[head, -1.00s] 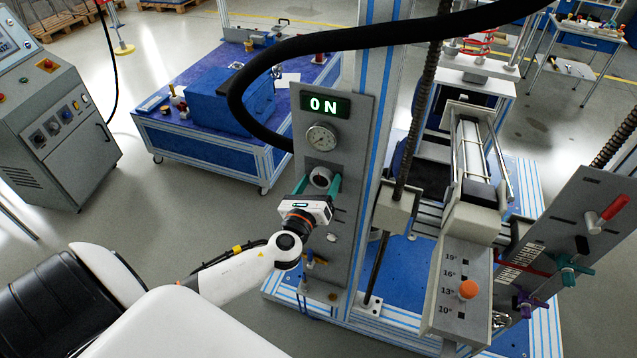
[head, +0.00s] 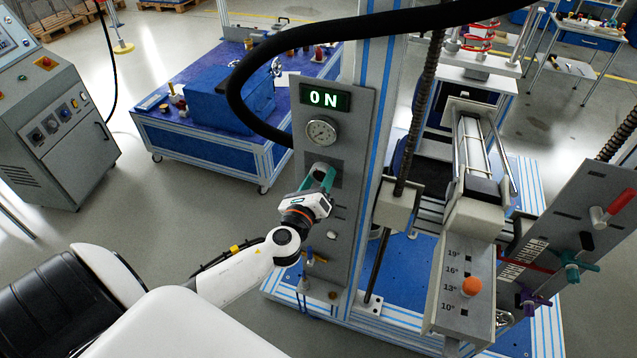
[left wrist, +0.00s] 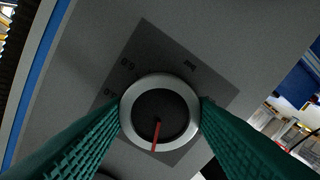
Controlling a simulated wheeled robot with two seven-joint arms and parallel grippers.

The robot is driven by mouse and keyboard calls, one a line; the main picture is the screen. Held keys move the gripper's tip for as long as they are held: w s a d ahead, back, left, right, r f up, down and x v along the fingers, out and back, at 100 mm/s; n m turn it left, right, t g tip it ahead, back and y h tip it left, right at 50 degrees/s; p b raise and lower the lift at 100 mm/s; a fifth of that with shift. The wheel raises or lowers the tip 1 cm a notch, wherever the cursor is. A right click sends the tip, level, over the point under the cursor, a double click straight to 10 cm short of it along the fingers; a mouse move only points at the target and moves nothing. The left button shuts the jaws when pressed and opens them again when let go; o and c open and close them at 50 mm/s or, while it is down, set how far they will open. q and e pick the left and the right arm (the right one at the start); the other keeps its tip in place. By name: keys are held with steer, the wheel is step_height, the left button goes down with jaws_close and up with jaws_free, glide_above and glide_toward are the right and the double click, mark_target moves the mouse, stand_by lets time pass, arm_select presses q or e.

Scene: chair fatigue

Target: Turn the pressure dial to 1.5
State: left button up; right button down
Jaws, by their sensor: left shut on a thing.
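The pressure dial (left wrist: 181,91) fills the middle of the left wrist view. It is a round knob with a light grey ring, a dark face and a red pointer line towards the bottom edge. My left gripper (left wrist: 160,104) is shut on the dial, one green finger on each side. In the head view the left gripper (head: 321,178) is at the grey panel, and the dial is mostly hidden behind it. My right gripper is not in view.
On the panel (head: 349,150), a round gauge (head: 321,132) sits above the dial, below a display (head: 325,97) reading ON. A thick black hose (head: 300,47) arches overhead. A sloped box with an orange knob (head: 471,287) stands at the right.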

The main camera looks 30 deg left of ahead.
arm_select(q)
steer(key=n+b, duration=0.2)
steer(key=n, duration=0.2)
steer(key=shift+f+n, duration=0.1)
steer(key=shift+n, duration=0.2)
steer(key=shift+n+b, duration=0.65)
steer(key=shift+n, duration=1.55)
steer(key=o, duration=1)
steer(key=shift+s, duration=0.1)
